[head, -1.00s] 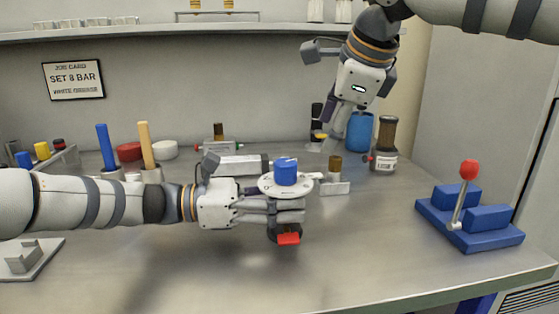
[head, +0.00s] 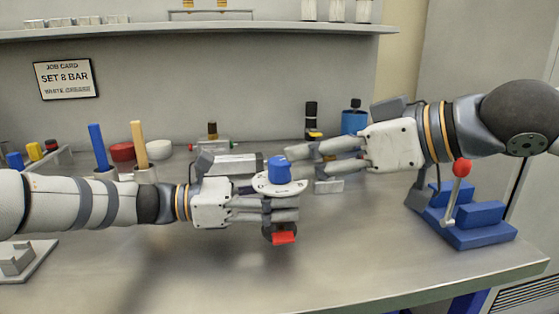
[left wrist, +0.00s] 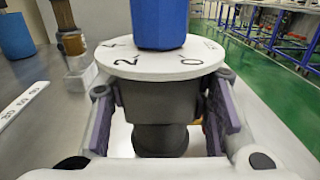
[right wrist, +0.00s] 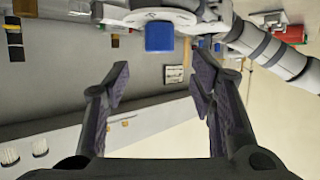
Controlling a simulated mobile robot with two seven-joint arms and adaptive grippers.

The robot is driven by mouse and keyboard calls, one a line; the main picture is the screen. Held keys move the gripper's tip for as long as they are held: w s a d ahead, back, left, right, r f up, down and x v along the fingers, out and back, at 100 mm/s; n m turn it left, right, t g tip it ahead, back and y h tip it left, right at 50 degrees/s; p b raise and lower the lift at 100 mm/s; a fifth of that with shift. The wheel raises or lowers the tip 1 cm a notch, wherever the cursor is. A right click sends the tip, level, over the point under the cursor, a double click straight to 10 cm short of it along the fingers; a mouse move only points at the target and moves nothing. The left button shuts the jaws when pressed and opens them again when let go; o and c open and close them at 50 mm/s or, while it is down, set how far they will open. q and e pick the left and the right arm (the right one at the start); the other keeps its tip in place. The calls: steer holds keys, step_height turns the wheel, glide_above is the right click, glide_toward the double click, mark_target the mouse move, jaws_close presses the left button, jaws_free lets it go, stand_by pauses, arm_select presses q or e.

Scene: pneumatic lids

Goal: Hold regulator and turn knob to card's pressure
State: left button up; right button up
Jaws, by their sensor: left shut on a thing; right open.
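The regulator has a blue knob (head: 279,170) above a white numbered dial (head: 262,188). My left gripper (head: 284,209) is shut on the regulator's dark body (left wrist: 155,105), below the dial. The left wrist view shows the numbers 4, 2 and 0 on the dial (left wrist: 120,60). A red part (head: 285,238) shows under the left fingers. My right gripper (head: 302,158) is open, just right of the blue knob and apart from it. The right wrist view shows the knob (right wrist: 159,37) beyond its open fingers. The job card (head: 66,78) on the wall reads SET 8 BAR, WHITE GREASE.
A blue lever fixture with a red ball (head: 462,167) stands at the right, near my right arm. Blue (head: 100,147) and yellow (head: 139,145) handles stand behind my left arm. A blue bottle (head: 354,121) stands at the back. The front bench is clear.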

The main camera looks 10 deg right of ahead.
mark_target(283, 162)
steer(key=x, duration=0.8)
steer(key=shift+d+f, duration=0.1)
steer(key=shift+f, duration=0.05)
steer(key=c, duration=1.2)
